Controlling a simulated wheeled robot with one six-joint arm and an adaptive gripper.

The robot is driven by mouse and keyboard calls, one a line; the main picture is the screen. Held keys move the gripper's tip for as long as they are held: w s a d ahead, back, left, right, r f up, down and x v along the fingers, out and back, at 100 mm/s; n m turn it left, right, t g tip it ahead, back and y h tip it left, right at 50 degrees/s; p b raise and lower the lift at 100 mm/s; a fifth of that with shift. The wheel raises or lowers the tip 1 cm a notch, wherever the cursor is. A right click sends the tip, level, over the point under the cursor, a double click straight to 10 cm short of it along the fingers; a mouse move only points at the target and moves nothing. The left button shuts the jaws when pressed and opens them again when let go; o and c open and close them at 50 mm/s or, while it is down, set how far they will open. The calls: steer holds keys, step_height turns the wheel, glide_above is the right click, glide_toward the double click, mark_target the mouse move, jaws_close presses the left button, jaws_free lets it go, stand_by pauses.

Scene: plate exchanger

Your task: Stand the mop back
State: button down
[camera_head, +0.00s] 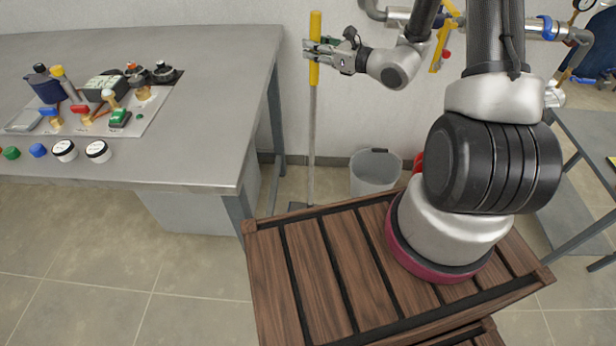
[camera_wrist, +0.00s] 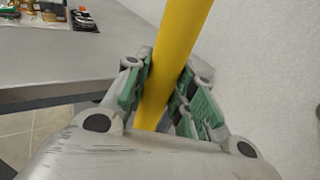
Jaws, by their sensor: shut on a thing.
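The mop (camera_head: 312,130) stands nearly upright beside the right end of the grey metal table, with a yellow grip at the top and a grey shaft below. Its lower end is near the floor, partly hidden behind my wooden-topped base, so I cannot tell whether it touches. My gripper (camera_head: 314,54) is shut on the yellow part of the handle. In the wrist view the yellow handle (camera_wrist: 176,60) passes between the green finger pads, tilted slightly in the picture.
The metal table (camera_head: 215,70) holds a panel of valves and fittings (camera_head: 100,95) on the left. A grey bucket (camera_head: 375,172) stands on the floor by the wall, right of the mop. Pipes with a gauge (camera_head: 545,30) and another table (camera_head: 590,130) are at the right.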

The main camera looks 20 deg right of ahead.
steer(key=n+g+y, duration=0.1)
glide_above(314, 86)
steer(key=f, duration=0.6)
steer(key=shift+w+a+f, duration=0.1)
steer(key=shift+w+a, duration=0.15)
steer(key=shift+a, duration=0.1)
steer(key=shift+f, duration=2.6)
steer(key=c, duration=1.2)
jaws_free()
